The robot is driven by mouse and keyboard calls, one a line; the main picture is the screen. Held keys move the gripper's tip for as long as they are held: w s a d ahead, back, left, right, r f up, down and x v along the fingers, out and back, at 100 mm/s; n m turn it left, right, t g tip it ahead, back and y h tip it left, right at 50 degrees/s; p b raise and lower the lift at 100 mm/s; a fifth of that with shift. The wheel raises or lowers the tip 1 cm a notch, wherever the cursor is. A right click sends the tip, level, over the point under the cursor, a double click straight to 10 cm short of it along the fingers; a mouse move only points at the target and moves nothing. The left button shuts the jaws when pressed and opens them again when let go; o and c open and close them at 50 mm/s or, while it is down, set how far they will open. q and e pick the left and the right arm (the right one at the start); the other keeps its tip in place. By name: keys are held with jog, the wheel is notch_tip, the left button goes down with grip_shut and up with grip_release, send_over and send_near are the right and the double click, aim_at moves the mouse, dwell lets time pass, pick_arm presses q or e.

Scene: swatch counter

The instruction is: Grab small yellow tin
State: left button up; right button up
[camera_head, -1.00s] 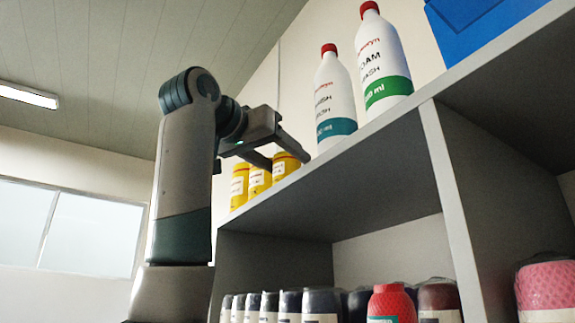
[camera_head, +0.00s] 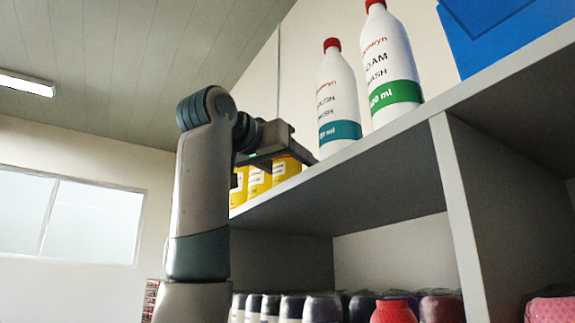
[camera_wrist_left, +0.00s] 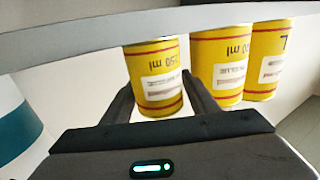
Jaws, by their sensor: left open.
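Several small yellow tins stand in a row on the upper shelf, left of the white bottles. The tin at the right end of the row (camera_head: 286,168) is partly covered by my left gripper (camera_head: 296,158). In the left wrist view this tin (camera_wrist_left: 157,72) shows upside down, with a red band and a white label. My left gripper (camera_wrist_left: 158,86) is open there, one finger on each side of this tin. I cannot tell whether the fingers touch it. Two more yellow tins (camera_wrist_left: 231,68) (camera_wrist_left: 267,60) stand to the right in that view. My right gripper is out of view.
Two white bottles with red caps (camera_head: 339,95) (camera_head: 389,65) stand close to the right of the tins. A blue box (camera_head: 500,30) is further right. The shelf edge (camera_head: 370,140) runs below them. Dark containers and a red one (camera_head: 393,312) fill the lower compartment.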

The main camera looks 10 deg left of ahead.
pick_arm(q)
jog(key=shift+w+d+p, duration=0.3)
jog(key=shift+w+d, duration=0.05)
jog(key=shift+w, duration=0.3)
jog(key=c, duration=1)
jog(key=shift+r, duration=0.1)
jog(key=shift+a+r+b, duration=0.1)
jog(key=shift+r+b, duration=0.25)
jog(key=shift+r, duration=0.7)
jog(key=shift+r+p, duration=0.3)
jog(key=shift+r, duration=3.5)
